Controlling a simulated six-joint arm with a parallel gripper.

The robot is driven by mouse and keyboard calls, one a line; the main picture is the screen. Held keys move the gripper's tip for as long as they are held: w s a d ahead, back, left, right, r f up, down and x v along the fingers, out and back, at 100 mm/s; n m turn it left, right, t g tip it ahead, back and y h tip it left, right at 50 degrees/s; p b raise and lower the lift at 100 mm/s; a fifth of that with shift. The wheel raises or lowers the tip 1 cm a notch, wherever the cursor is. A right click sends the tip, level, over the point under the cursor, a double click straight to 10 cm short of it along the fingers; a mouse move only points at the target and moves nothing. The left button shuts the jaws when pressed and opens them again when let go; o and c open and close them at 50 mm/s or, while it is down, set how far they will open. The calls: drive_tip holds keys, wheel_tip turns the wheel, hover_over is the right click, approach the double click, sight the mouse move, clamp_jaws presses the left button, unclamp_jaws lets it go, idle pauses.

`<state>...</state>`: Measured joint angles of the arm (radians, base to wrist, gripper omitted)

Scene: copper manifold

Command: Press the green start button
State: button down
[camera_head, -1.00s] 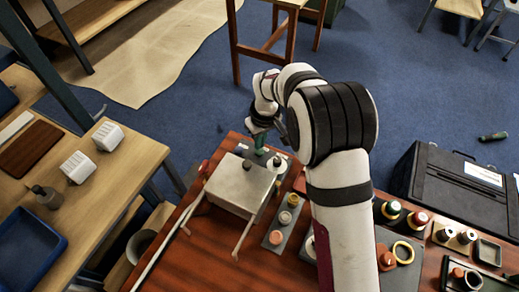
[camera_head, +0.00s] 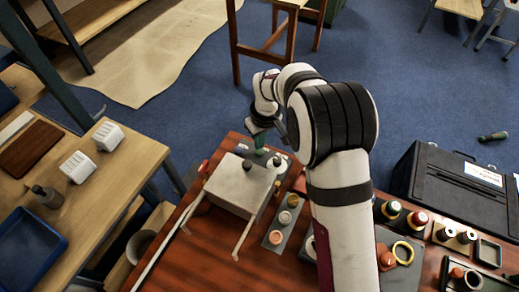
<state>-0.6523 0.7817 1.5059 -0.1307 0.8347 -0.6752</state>
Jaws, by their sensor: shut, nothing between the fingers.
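My gripper (camera_head: 260,138) points down at the far left end of the red-brown table, just behind a pale box. It looks shut and empty, but its tips are small and partly hidden. A small dark panel (camera_head: 269,157) lies beneath and beside the tips, with a pale round knob (camera_head: 277,160) on its right part. Green shows at and just below the fingertips. I cannot tell how much of it is the start button and how much is the gripper, nor whether they touch.
The pale box (camera_head: 240,187) with a dark knob on top stands close in front of the gripper. A grey tray (camera_head: 272,240) with several round parts lies to its right. More trays and rings fill the table's right side. A black case (camera_head: 450,190) stands beyond.

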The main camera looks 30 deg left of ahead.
sight(260, 151)
drive_tip(key=shift+f, duration=1)
drive_tip(key=shift+r, duration=0.1)
wheel_tip(260, 151, up, 8)
idle(0.8)
